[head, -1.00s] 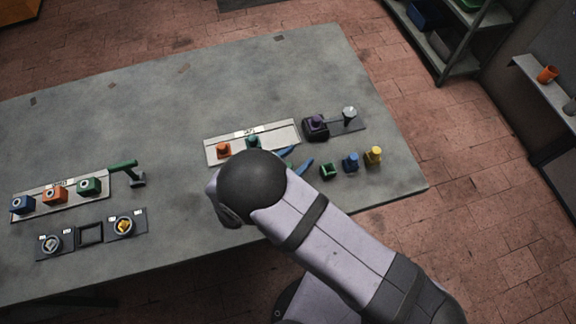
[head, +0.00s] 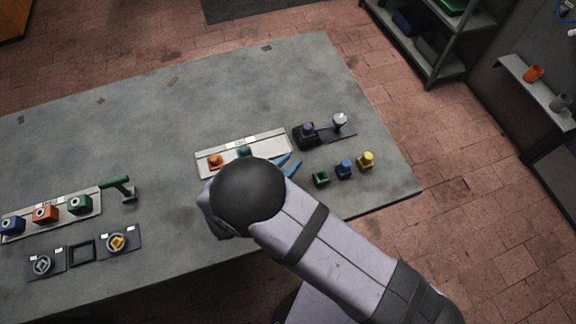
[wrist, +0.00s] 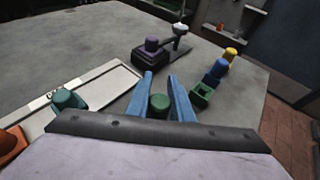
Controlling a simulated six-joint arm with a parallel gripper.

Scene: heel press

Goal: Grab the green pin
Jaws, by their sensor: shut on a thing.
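A round-topped green pin (wrist: 159,103) sits between the two blue fingers of my gripper (wrist: 160,88) in the wrist view. My gripper is shut on it. In the head view the blue fingertips (head: 289,165) show past my dark wrist, which hides the pin. A green block with a square opening (wrist: 203,95) stands just right of the fingers, and it also shows in the head view (head: 320,178). The lower part of the pin is hidden in the wrist view.
Right of my gripper stand a blue piece (head: 344,169) and a yellow piece (head: 366,160). Behind is a black fixture with a purple top (head: 306,134) and a silver knob (head: 339,121). A pale tray (head: 262,143) holds orange (head: 215,162) and teal (head: 244,151) pieces. The table's back is clear.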

